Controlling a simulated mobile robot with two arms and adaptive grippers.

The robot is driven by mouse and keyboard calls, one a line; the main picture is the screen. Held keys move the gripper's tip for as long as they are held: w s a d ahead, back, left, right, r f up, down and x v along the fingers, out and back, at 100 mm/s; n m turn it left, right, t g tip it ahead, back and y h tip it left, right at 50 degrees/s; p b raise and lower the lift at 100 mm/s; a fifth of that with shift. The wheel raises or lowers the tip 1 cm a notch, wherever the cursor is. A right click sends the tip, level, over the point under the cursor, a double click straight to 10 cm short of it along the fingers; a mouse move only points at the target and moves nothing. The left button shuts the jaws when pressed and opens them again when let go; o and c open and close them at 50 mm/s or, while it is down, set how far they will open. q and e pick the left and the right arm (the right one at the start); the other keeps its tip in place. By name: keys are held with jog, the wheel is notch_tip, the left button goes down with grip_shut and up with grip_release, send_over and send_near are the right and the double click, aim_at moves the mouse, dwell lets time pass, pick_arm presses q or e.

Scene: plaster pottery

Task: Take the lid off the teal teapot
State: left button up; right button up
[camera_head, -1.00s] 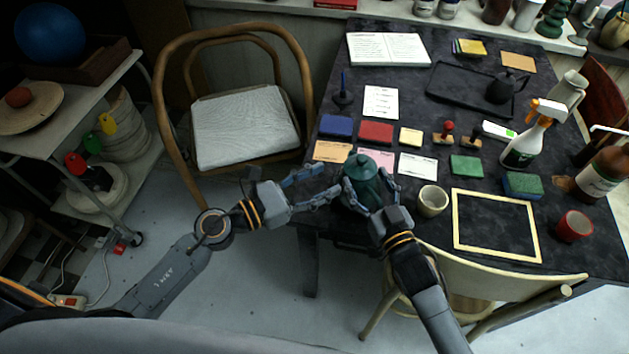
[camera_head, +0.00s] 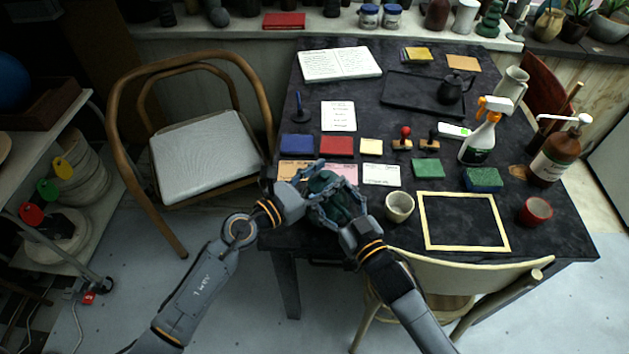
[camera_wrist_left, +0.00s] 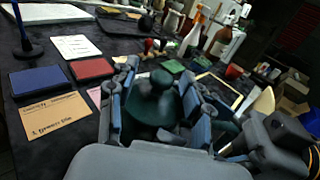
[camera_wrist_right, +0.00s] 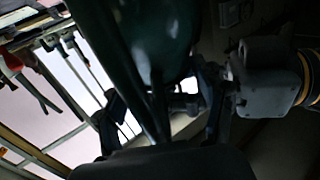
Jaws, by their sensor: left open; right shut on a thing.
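The teal teapot (camera_head: 341,208) is at the near edge of the dark table in the head view, with my two grippers around its upper part. Its lid (camera_wrist_left: 155,95), with a round knob, shows in the left wrist view. My left gripper (camera_head: 312,184) is open, with one finger on either side of the lid; I cannot tell if they touch it. My right gripper (camera_head: 335,212) is shut on the teapot from the near right side. The teapot's dark green body (camera_wrist_right: 155,35) fills the upper middle of the right wrist view.
A cream cup (camera_head: 399,207) stands just right of the teapot, and a wooden frame (camera_head: 423,222) lies beyond it. Cards and coloured pads (camera_head: 337,146) lie behind the teapot. A pale chair (camera_head: 440,272) stands at the near edge.

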aim_at(325, 173)
jog(key=shift+f, duration=0.15)
pick_arm(q)
grip_shut()
jog(key=shift+r, duration=0.1)
dwell(0.4)
jog(key=shift+r, duration=1.05)
jog(key=shift+r, duration=0.1)
jog(key=shift+r, duration=1.9)
